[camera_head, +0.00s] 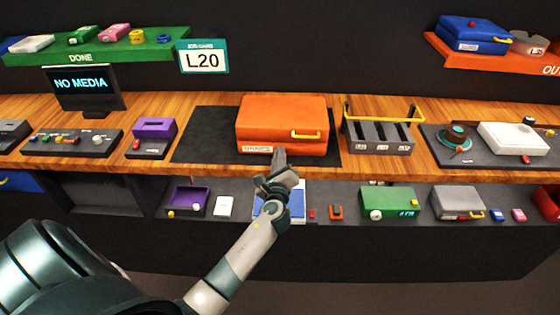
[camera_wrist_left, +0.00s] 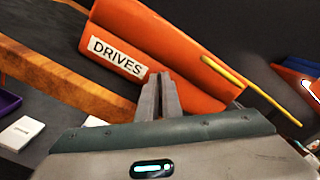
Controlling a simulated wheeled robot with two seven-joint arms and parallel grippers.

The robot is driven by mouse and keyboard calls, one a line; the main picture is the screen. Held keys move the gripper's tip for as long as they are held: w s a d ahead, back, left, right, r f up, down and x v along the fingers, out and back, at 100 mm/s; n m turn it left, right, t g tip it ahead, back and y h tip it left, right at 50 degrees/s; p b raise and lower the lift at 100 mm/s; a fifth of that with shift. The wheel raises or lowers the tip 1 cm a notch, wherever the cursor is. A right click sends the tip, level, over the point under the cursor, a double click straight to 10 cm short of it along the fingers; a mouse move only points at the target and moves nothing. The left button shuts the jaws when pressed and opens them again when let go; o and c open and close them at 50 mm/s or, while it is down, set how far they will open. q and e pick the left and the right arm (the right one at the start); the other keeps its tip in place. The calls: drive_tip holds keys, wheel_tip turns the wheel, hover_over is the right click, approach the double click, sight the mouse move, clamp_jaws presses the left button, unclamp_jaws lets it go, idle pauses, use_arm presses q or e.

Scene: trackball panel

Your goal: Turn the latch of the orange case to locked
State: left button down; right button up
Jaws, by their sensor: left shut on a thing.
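The orange case (camera_head: 283,112) lies closed on the dark mat on the wooden counter, with a "DRIVES" label (camera_wrist_left: 117,56) on its front, also seen in the wrist view (camera_wrist_left: 170,45). A yellow bar handle (camera_head: 306,135) sits on the front, right of the label. My left gripper (camera_head: 279,154) reaches up to the lower middle of the case front, right of the label. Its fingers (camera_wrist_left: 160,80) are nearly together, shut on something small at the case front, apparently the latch. The fingers hide the latch, so its angle cannot be told. My right gripper is not in view.
A purple box (camera_head: 153,133) stands to the left. A lower shelf under my left gripper holds a blue item (camera_head: 297,203), a green box (camera_head: 388,203) and small parts. The mat (camera_head: 200,135) is bare left of the case.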

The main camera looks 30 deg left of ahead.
use_arm(q)
drive_tip(key=n+b, duration=0.1)
drive_tip(key=n, duration=0.1)
drive_tip(key=n+b, duration=0.2)
drive_tip(key=shift+s+a+f+n, duration=0.1)
drive_tip(key=shift+f+n, duration=0.25)
drive_tip(key=shift+n, duration=0.05)
drive_tip(key=shift+f+n+b, duration=0.1)
drive_tip(key=shift+n+b, duration=0.75)
drive_tip(key=shift+n, duration=0.95)
drive_tip(key=c, duration=1.9)
unclamp_jaws()
drive_tip(key=shift+c, duration=0.2)
drive_tip(key=shift+s, duration=0.1)
